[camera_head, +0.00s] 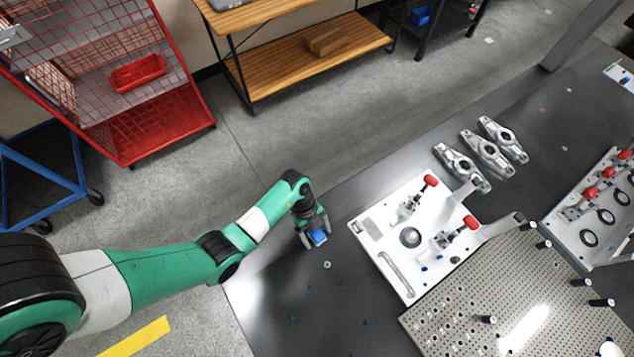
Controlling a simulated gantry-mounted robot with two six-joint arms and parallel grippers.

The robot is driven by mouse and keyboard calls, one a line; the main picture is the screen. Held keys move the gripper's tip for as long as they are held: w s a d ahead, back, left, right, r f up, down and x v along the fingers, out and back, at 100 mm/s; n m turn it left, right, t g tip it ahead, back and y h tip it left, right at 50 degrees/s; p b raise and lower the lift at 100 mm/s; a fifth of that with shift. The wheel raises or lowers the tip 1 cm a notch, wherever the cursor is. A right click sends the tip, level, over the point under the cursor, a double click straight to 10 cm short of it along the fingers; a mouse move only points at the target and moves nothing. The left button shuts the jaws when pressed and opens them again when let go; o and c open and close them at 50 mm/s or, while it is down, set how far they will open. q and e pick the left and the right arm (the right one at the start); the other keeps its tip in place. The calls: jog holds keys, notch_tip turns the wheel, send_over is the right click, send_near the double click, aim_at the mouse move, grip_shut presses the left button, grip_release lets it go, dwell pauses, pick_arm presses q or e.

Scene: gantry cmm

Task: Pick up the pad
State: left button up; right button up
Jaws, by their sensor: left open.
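A small blue block (317,237), which looks like the pad, shows at the left edge of the dark table (345,300). My left gripper (315,235) points down over it, with its fingers open on either side of the blue block. I cannot tell whether the fingers touch it. The gripper partly hides the block. My right gripper is not in view.
A white fixture plate (365,228) with red-handled clamps stands right of the gripper. Several grey metal parts (487,153) lie behind it. A perforated plate (470,325) with black posts is at the front right. The table in front of the gripper is mostly clear.

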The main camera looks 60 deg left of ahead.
aim_at(320, 241)
pick_arm(q)
jog(key=shift+r, duration=0.1)
jog(key=shift+c, duration=0.2)
grip_shut()
jog(key=shift+r, duration=0.1)
jog(key=shift+r+p, duration=0.25)
jog(key=shift+p, duration=0.1)
jog(key=r+p, duration=0.2)
jog(key=r, duration=0.1)
jog(key=r+p, duration=0.1)
jog(key=shift+s+d+r, duration=0.2)
jog(key=shift+s, duration=0.15)
jog(key=s+d+r+p, duration=0.7)
jog(key=s+r, duration=0.1)
jog(key=s, duration=0.3)
jog(key=shift+d, duration=0.15)
